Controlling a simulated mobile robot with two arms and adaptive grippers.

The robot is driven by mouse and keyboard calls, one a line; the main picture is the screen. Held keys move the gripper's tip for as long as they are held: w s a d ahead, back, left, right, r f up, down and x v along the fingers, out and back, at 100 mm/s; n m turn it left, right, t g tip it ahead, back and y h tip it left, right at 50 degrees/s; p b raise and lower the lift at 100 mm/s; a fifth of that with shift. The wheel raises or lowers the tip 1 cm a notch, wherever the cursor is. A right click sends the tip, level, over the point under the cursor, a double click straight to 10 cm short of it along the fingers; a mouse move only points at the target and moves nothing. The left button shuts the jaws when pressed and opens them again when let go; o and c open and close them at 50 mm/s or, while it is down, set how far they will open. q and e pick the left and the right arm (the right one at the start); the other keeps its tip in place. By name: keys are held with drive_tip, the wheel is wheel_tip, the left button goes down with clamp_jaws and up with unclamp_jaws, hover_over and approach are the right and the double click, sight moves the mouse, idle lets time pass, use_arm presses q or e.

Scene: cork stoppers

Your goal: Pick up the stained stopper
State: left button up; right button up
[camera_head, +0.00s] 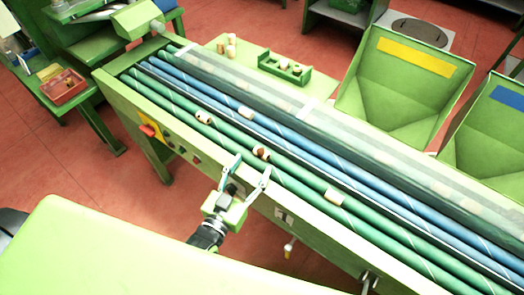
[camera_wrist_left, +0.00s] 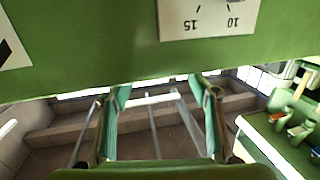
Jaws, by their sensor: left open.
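A pale stopper with a red-brown stain (camera_head: 261,153) lies on the green rollers (camera_head: 290,180) of the sorting table in the head view. Another stopper (camera_head: 204,117) farther up the green rollers has small dark marks. Plain-looking stoppers lie on the rollers, one higher (camera_head: 245,113) and one lower right (camera_head: 334,196). My left gripper (camera_head: 252,166) is open and empty at the table's near edge, just below the stained stopper. In the left wrist view its spread fingers (camera_wrist_left: 162,92) face a green panel with a number scale (camera_wrist_left: 209,18); no stopper shows there. My right gripper is not seen.
Blue rollers and a clear cover (camera_head: 250,85) run behind the green rollers. Green bins with a yellow label (camera_head: 416,57) and a blue label (camera_head: 507,97) stand beyond. A small green rack (camera_head: 285,67) and loose stoppers sit on the far ledge.

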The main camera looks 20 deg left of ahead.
sight(260, 153)
use_arm(q)
drive_tip(key=shift+w+d+f+p, duration=0.15)
drive_tip(key=shift+w+p, duration=0.1)
drive_tip(key=shift+w, duration=0.6)
drive_tip(key=shift+w+d+f+p, duration=0.1)
drive_tip(key=shift+w+p, duration=0.2)
drive_tip(key=shift+w, duration=0.6)
drive_tip(key=shift+w+d+f+p, duration=0.15)
drive_tip(key=shift+w+p, duration=0.1)
drive_tip(key=shift+w, duration=0.6)
drive_tip(key=shift+s, duration=0.1)
drive_tip(key=c, duration=0.8)
